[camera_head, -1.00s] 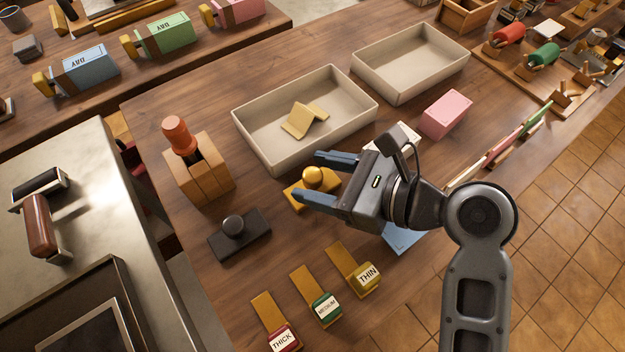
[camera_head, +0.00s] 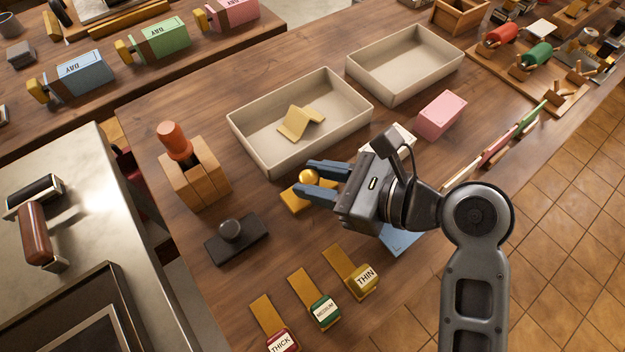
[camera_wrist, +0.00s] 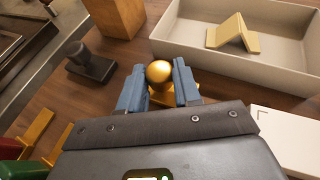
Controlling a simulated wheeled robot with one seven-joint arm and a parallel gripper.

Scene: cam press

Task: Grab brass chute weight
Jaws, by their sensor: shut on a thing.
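The brass chute weight (camera_head: 294,201) is a flat yellow base with a round ball knob on top. It sits on the wooden table in front of the near beige tray. My gripper (camera_head: 314,182) has its blue fingers closed on either side of the knob. In the wrist view the golden knob of the brass weight (camera_wrist: 159,72) shows between the two blue fingertips of my gripper (camera_wrist: 160,84). Most of the base is hidden there by the fingers and gripper body. The weight appears to rest on the table.
A beige tray (camera_head: 246,145) holding a folded yellow piece stands just behind. A dark knobbed weight (camera_head: 236,242) lies to the left, near a wooden block with an orange handle (camera_head: 173,140). Labelled THICK, MEDIUM and THIN tags (camera_head: 323,309) lie in front. A pink block (camera_head: 441,114) stands right.

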